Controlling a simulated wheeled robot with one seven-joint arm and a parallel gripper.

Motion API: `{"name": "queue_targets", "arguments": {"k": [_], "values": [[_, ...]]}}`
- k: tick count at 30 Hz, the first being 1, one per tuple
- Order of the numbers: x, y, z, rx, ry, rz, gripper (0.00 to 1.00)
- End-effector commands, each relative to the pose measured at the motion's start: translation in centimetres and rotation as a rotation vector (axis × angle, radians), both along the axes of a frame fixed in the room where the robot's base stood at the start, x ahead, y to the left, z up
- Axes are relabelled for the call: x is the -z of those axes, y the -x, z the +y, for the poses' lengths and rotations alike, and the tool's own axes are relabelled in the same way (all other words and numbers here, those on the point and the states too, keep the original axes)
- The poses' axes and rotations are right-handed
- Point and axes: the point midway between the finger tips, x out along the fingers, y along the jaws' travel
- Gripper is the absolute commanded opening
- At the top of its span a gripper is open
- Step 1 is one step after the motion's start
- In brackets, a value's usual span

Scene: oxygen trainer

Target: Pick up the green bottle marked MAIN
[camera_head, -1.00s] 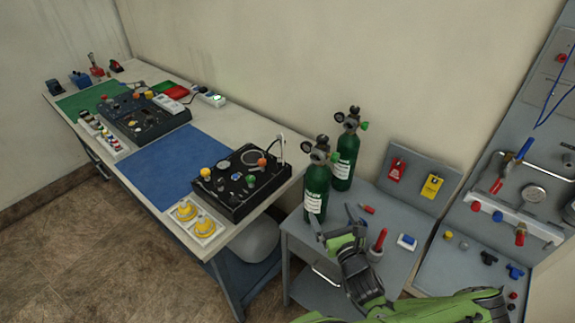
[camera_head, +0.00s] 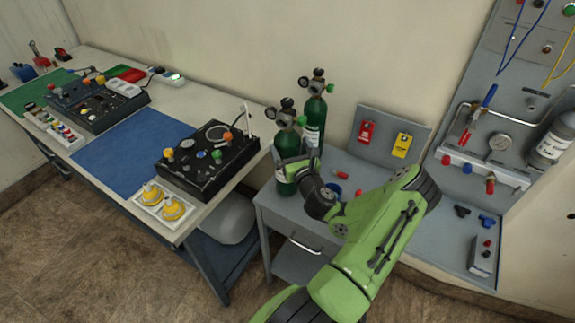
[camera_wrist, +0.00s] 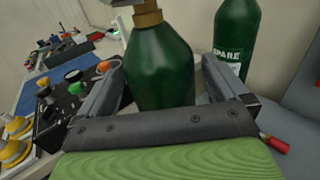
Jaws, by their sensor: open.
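Two green bottles with gauges and valves on top stand on a small grey cabinet (camera_head: 275,212). The rear bottle (camera_head: 315,115) reads SPARE in the wrist view (camera_wrist: 236,35). The front bottle (camera_head: 287,146) is the other one; its label cannot be read now. In the wrist view this front bottle (camera_wrist: 160,62) stands upright between my fingers, below its brass neck. My gripper (camera_wrist: 161,75) is open, with one finger at each side of the bottle. In the head view my gripper (camera_head: 293,165) hides part of the bottle's lower body.
The bench with a black control box (camera_head: 205,158) and yellow knobs (camera_head: 172,208) lies left of the bottles. Red and yellow tags (camera_head: 403,145) hang on a panel at right. A red-handled tool (camera_wrist: 274,143) lies on the cabinet near the gripper.

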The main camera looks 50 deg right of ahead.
Motion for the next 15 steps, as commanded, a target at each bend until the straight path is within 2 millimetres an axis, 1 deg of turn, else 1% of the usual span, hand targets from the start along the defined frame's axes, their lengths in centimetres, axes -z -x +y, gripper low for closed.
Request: {"name": "queue_targets", "arguments": {"k": [1,4,6,11,12,14,15], "values": [[-0.4,-1.0,-0.5,-0.001,0.006,0.000,1.00],[-0.3,-2.2,-1.3,-0.001,0.005,0.002,1.00],[-0.2,-2.6,-1.6,0.000,0.002,0.001,1.00],[0.0,-2.6,-1.6,0.000,0.000,0.001,1.00],[0.0,-2.6,-1.6,0.000,0.000,0.001,0.98],[0.0,-2.6,-1.6,0.000,0.000,0.001,0.89],[0.0,-2.6,-1.6,0.000,0.000,0.001,0.83]]}}
